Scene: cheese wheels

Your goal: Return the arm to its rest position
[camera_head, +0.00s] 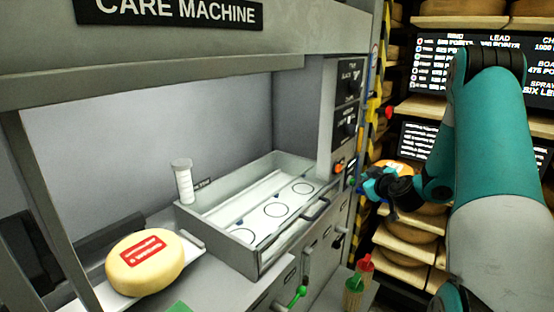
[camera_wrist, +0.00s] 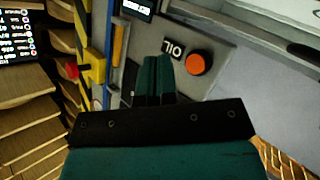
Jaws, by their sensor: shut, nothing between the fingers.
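My arm shows as a large teal and grey shape on the right of the head view. It reaches towards the machine's control panel, and my gripper (camera_head: 362,186) is near the panel's right edge. In the wrist view my gripper (camera_wrist: 158,75) shows as two teal fingers close together, shut and empty. The fingers lie in front of the panel, beside an orange button (camera_wrist: 198,64) with a label reading OIL. I cannot tell from the views whether they touch the panel.
A cheese wheel (camera_head: 146,262) with a red label sits at the lower left. An open drawer (camera_head: 262,255) with circle marks and a white bottle (camera_head: 182,182) are in the machine. Shelves (camera_head: 408,259) with cheese stand behind my arm. Red and green-topped containers (camera_head: 354,290) are at the bottom.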

